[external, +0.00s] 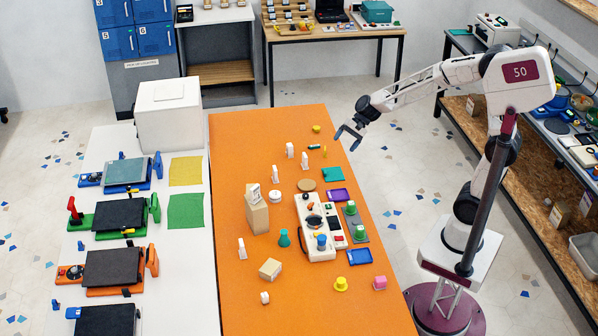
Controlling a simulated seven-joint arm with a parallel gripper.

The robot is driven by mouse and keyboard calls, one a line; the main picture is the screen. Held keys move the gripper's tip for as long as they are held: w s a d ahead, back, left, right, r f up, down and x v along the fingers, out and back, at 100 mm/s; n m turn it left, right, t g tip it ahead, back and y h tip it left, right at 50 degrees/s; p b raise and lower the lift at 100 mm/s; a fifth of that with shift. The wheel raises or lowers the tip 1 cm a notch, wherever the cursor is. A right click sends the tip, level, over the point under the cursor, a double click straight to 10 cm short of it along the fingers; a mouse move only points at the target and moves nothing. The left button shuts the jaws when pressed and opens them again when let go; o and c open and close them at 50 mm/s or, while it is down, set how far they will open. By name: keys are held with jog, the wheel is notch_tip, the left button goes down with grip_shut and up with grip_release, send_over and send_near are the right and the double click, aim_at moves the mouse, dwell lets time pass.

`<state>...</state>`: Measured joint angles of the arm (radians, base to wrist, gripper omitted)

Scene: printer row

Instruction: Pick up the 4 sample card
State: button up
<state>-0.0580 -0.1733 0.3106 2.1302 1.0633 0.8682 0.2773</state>
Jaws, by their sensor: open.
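Several small white upright pieces that look like sample cards stand on the orange table (235,300). One white card (290,150) and another white card (304,161) stand near the table's far half. A third white card (276,174) is a little nearer, and a further white card (241,249) stands at the left front. Their numbers are too small to read, so I cannot tell which is the 4. My gripper (346,140) is open and empty, in the air by the table's right edge, to the right of the far cards.
A white and red device (313,206) with knobs sits mid-table, beside a tan block (257,215). Blue and purple trays (360,257) (339,195) and small coloured pieces lie around it. A row of printers (120,215) stands on the white table at left.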

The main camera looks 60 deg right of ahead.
jog(key=w+a+f+m+t+y, duration=0.15)
jog(key=w+f+m, duration=0.25)
jog(key=w, duration=0.4)
jog(key=w+a+f+m+t+y, duration=0.1)
jog(key=w+a+f+m, duration=0.2)
jog(key=w+f, duration=0.35)
jog(key=m+t+h, duration=0.1)
jog(key=m+t, duration=0.3)
jog(key=m, duration=0.5)
send_near(275, 174)
jog(key=w, duration=0.1)
jog(key=w+f, duration=0.1)
jog(key=w+a, duration=0.1)
jog(key=w, duration=0.1)
jog(key=shift+f, duration=0.35)
jog(key=shift+n+g, duration=0.25)
jog(key=shift+n, duration=0.05)
jog(key=shift+x, duration=1.25)
jog(key=shift+x, duration=2.6)
jog(key=shift+w+d, duration=0.1)
jog(key=shift+d, duration=0.05)
jog(key=shift+c, duration=0.2)
jog(key=c, duration=1)
